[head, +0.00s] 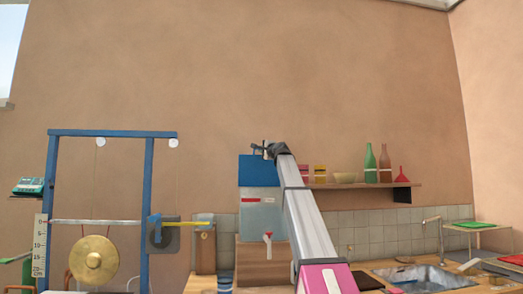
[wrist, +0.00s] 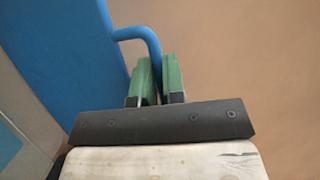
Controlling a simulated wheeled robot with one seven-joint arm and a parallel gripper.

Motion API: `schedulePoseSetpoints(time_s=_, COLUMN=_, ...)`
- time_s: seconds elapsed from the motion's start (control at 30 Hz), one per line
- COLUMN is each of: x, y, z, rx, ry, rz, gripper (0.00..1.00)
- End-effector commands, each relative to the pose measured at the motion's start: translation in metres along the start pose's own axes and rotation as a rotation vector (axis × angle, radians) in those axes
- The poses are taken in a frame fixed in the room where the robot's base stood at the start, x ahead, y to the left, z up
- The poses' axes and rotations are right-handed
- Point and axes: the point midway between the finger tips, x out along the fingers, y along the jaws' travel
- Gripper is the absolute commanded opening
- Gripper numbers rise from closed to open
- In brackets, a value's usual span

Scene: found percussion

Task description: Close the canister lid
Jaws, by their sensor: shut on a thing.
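The canister (head: 259,222) is a grey box with a tap on its front, on the wooden counter. Its blue lid (head: 255,172) stands raised above the body, showing a broad flat face. In the wrist view the lid (wrist: 70,45) fills the upper left, and a bent blue handle (wrist: 137,34) sticks out from it. My gripper (wrist: 158,72) has its green fingers closed around the lower end of this handle. In the head view my gripper (head: 260,149) is at the lid's top edge, small and partly hidden by my wrist.
A wall shelf (head: 350,186) with bottles, a red funnel and a bowl is right of my arm. A blue frame (head: 112,133) with a gong (head: 94,260) stands at left. A sink (head: 425,277) is at lower right. The wall above is clear.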

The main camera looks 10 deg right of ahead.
Motion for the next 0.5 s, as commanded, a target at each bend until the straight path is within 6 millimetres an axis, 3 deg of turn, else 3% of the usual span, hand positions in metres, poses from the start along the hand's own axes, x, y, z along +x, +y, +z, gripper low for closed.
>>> schedulePoseSetpoints(time_s=0.5, x=-0.039, y=0.013, z=0.017, rx=-0.038, ry=-0.002, rz=-0.089, gripper=0.00)
